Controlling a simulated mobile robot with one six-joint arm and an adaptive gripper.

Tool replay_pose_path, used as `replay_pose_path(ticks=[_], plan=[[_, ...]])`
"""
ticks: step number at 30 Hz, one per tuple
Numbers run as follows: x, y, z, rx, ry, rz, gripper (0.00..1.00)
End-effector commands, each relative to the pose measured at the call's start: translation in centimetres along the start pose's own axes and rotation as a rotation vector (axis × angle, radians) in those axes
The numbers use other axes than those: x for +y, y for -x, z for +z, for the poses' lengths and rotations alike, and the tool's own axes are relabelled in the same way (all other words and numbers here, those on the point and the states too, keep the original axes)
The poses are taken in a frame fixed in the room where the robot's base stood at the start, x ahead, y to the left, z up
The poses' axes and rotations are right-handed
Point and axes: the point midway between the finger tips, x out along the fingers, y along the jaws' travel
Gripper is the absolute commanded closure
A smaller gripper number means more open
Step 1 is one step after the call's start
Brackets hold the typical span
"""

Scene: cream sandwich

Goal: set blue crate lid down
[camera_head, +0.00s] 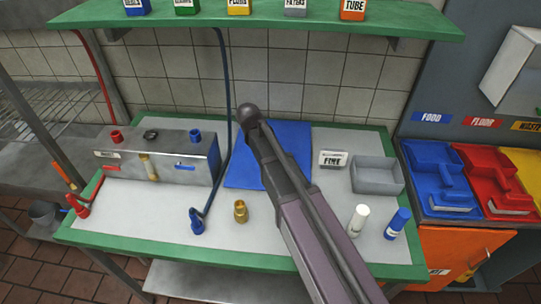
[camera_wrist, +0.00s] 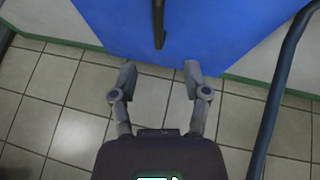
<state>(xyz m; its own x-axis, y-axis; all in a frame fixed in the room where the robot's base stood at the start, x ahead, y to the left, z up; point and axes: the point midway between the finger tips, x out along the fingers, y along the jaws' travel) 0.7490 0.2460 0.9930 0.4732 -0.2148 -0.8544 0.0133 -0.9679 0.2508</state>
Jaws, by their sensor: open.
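A flat blue panel (camera_head: 240,168), which looks like the blue crate lid, lies on the worktop (camera_head: 330,222) near its back edge. My arm hides part of it in the head view. In the wrist view the blue panel (camera_wrist: 225,35) fills the top middle, with a dark bar like a handle (camera_wrist: 159,22) on it. My gripper (camera_wrist: 158,72) is open, with nothing between its fingers. Its tips are by the panel's near edge in that view, apart from the bar. In the head view my arm hides the fingers.
A metal box (camera_head: 205,165) stands left, with a blue hose (camera_head: 226,80) beside it. A brass fitting (camera_head: 241,211), a grey tray (camera_head: 377,176), a white bottle (camera_head: 358,221) and a blue bottle (camera_head: 397,223) stand around my arm. A green shelf (camera_head: 260,27) overhangs the back. Coloured bins (camera_head: 440,165) are right.

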Motion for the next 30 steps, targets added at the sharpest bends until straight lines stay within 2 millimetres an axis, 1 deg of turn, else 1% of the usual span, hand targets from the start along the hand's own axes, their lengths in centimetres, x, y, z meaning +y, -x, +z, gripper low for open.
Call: replay_pose_path(ticks=[1,9,13,18,30], plan=[[-0.1,-0.9,0.1,0.0,0.0,0.0,0.4],[-0.1,-3.3,0.1,0.0,-0.001,0.0,0.4],[-0.1,-4.2,0.1,0.0,-0.001,0.0,0.4],[0.0,-4.8,0.0,0.0,-0.001,0.0,0.4],[0.1,-4.8,0.0,0.0,-0.001,0.001,0.4]])
